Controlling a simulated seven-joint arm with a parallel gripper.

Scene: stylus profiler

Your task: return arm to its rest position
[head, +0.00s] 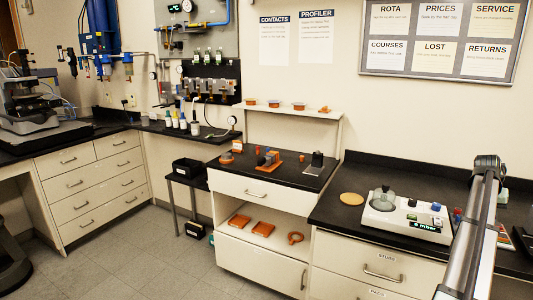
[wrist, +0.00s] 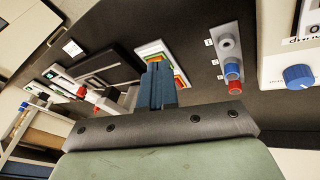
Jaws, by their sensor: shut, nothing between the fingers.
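My gripper (wrist: 158,85) shows in the wrist view as two dark blue fingers pressed together, with nothing between them. They point out over a dark worktop, in front of a card with coloured stripes (wrist: 163,62). In the head view only my silver arm links cross the right side, and the gripper itself is not visible there.
In the wrist view a grey block with blue and red parts (wrist: 229,58) stands right of the fingers, and a white unit with a blue knob (wrist: 298,76) is farther right. In the head view a white unit with a glass dome (head: 405,218) stands left of my arm.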

